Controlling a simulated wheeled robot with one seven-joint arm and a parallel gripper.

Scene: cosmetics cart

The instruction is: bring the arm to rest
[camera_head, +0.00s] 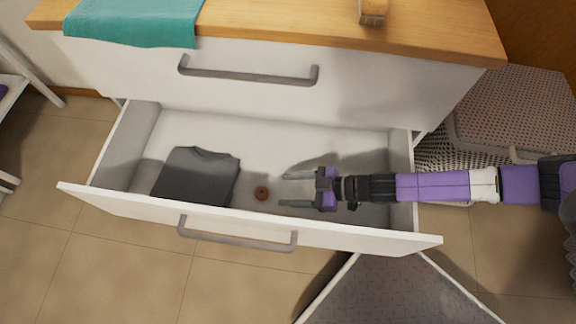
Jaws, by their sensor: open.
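My gripper (283,190) is open and empty. Its two fingers point left, over the open lower drawer (270,130) of a white cabinet. My arm reaches in from the right across the drawer's right side. A small brown ring-shaped object (262,192) lies in the drawer just left of the fingertips, apart from them. A folded dark grey shirt (197,176) lies in the drawer's left part. How high my gripper is above the drawer floor I cannot tell.
The upper drawer (250,90) is shut. A teal cloth (135,20) and a wooden brush-like object (372,11) are on the wooden top (290,22). A perforated hamper (510,110) stands right, behind my arm. A grey-topped item (395,295) is in front. Tiled floor is clear at lower left.

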